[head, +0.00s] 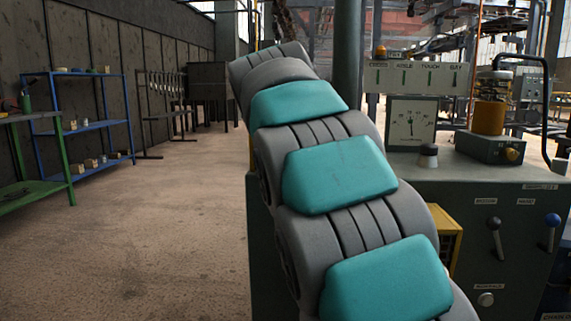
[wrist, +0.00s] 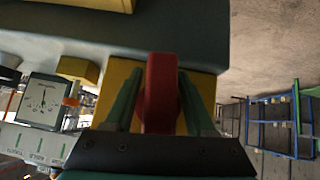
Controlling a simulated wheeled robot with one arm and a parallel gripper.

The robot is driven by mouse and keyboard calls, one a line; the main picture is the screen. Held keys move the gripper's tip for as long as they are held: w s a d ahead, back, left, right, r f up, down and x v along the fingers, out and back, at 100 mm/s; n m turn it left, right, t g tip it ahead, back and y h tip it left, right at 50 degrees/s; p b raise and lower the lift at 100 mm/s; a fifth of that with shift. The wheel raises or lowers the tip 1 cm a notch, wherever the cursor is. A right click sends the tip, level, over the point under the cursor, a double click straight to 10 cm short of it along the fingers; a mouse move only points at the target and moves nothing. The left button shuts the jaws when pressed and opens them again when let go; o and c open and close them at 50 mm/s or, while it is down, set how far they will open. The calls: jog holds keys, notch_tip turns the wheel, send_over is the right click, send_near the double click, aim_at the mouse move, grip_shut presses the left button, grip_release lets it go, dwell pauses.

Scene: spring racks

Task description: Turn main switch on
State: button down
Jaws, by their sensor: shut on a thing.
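The main switch shows in the wrist view as a red handle (wrist: 161,88) on a yellow box (wrist: 205,83). My gripper (wrist: 161,100) has its two green fingers on either side of the red handle and is shut on it. The handle's lower end is hidden behind the dark gripper body. In the head view the yellow box (head: 448,232) shows on the side of the grey-green cabinet (head: 405,185), mostly hidden behind my arm. The red handle and my gripper are not visible there.
The cabinet carries a gauge (head: 411,124), a black lever (head: 495,237), a blue-knobbed lever (head: 551,232) and an orange cylinder (head: 490,104). A blue rack (head: 90,127) and a green table (head: 35,190) stand at left. The floor between is clear.

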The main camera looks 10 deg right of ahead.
jog(key=shift+y, duration=0.4)
jog(key=shift+a, duration=0.1)
jog(key=c, duration=0.6)
grip_release()
jog(key=shift+w, duration=0.1)
jog(key=shift+o, duration=0.2)
jog(key=v, duration=0.7)
jog(key=shift+s+r, duration=0.15)
jog(key=shift+s, duration=0.3)
